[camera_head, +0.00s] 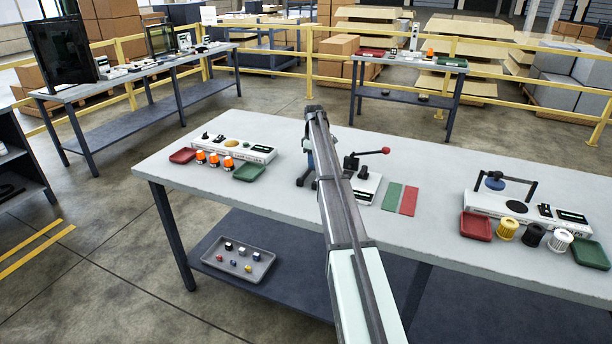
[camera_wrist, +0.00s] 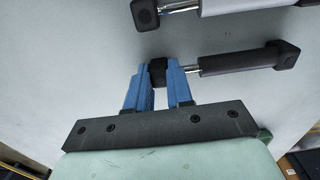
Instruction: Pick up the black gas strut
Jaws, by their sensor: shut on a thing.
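The black gas strut (camera_wrist: 230,63) lies across the wrist view, with a dark cylindrical body, a thin bright rod and a black block at each end. My gripper (camera_wrist: 160,80) has its two blue fingers shut on the strut's left end block, one finger on each side. A second strut with a pale grey body (camera_wrist: 240,6) and a black end block (camera_wrist: 145,14) lies parallel, just above it and apart from the fingers. In the head view my arm hides most of the gripper and the struts; a blue finger (camera_head: 308,158) shows at its left edge.
The grey worktop (camera_head: 280,190) also carries red and green trays, orange-capped parts and a white stand with a red-knobbed lever (camera_head: 368,155) right of my arm. A grey tray (camera_head: 212,262) sits on the lower shelf.

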